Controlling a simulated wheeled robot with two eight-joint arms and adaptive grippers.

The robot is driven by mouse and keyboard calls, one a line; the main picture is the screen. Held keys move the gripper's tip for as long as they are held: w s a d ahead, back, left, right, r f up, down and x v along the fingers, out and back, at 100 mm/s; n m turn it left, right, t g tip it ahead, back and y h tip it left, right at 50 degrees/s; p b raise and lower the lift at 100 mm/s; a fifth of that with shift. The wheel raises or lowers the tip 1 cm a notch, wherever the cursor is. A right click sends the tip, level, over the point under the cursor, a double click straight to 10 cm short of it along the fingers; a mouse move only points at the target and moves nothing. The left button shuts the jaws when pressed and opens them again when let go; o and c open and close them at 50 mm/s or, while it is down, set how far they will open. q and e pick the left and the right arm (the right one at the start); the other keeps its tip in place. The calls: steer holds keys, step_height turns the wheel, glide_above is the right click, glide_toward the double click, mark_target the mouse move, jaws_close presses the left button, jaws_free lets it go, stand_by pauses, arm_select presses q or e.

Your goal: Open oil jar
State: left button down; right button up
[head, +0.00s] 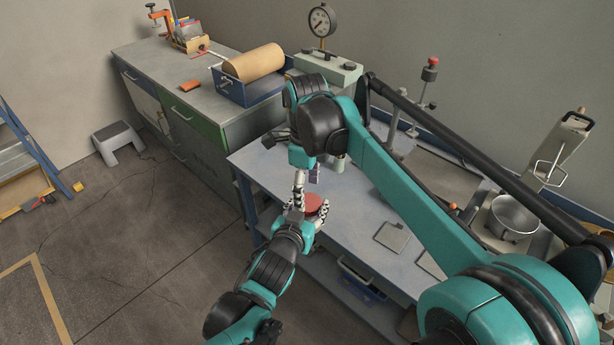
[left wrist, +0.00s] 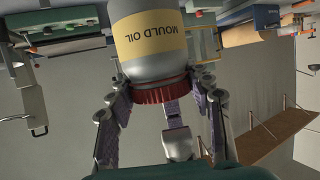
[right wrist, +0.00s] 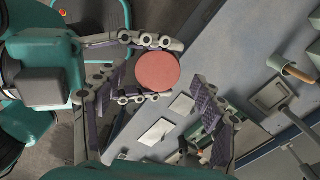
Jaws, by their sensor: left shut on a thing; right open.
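The oil jar (left wrist: 155,40), grey with a yellow "MOULD OIL" label, fills the top of the left wrist view. That view is upside down, so the jar's ridged red lid (left wrist: 160,93) is at its upper end. My left gripper (left wrist: 163,80) is shut on the jar, its fingertips either side of the shoulder and lid. The round lid also shows in the head view (head: 314,203) and from above in the right wrist view (right wrist: 144,80). My right gripper (right wrist: 158,95) is open above the lid, with its fingers apart from it. The jar's base is hidden.
The bench (head: 352,208) extends right of the jar, with a flat plate (head: 392,236) and a metal pot (head: 511,216) on it. A pressure gauge (head: 321,21) stands behind. A cabinet with a blue tray (head: 250,93) is at the back left.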

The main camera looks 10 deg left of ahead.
mark_target(309, 215)
steer(key=shift+f, duration=1.45)
steer(key=c, duration=1.2)
steer(key=shift+d+n, duration=0.1)
steer(key=shift+n, duration=1.6)
steer(key=o, duration=1.3)
steer(key=shift+c, duration=0.2)
